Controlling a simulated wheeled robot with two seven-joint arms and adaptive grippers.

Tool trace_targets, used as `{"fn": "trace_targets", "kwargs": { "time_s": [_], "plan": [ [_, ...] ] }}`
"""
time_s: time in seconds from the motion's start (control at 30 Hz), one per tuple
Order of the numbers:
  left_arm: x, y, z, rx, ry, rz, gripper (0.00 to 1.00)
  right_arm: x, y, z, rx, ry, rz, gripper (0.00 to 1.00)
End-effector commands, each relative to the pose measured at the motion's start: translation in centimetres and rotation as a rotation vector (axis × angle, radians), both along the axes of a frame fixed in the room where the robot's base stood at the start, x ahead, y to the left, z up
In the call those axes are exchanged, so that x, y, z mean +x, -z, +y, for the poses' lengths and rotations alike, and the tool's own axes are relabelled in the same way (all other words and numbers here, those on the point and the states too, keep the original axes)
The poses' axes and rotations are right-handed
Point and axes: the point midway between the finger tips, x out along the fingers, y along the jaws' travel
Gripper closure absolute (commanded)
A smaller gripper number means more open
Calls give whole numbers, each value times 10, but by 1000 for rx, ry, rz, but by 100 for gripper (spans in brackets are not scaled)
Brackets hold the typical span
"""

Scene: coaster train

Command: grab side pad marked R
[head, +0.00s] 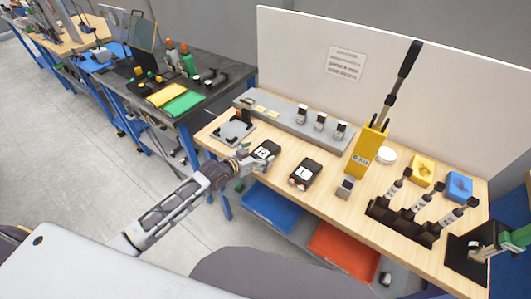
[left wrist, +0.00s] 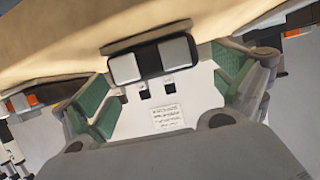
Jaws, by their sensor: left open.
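Two black side pads with light markings lie on the wooden table in the head view. The left one (head: 266,149) has a mark too small to read surely; the other (head: 305,172) appears marked L. My left gripper (head: 247,164) is open at the near-left side of the left pad. In the left wrist view, a black piece with two pale grey blocks (left wrist: 153,60) shows beyond the gap between my open green-lined fingers (left wrist: 165,88), not held.
A grey rack (head: 285,122) runs along the back. A yellow box (head: 366,150) with a tall black-handled tool and a black holder (head: 402,222) stand to the right. A dark plate (head: 234,130) lies at the left. Blue (head: 271,207) and red (head: 343,249) bins sit below.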

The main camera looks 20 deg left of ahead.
Motion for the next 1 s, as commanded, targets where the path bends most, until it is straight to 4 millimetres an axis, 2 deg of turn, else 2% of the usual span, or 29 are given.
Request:
{"fn": "trace_targets", "kwargs": {
  "time_s": [0.4, 0.93, 1.0],
  "plan": [
    [26, 11, -12, 0, 0, 0, 4, 0, -4, 6, 6, 2, 0, 100],
    [26, 12, -13, 0, 0, 1, 4, 0, -4, 4, 4, 2, 0, 100],
    [26, 12, -13, 0, 0, 1, 13, 0, -4, 3, 3, 1, 1, 100]
  ]
}}
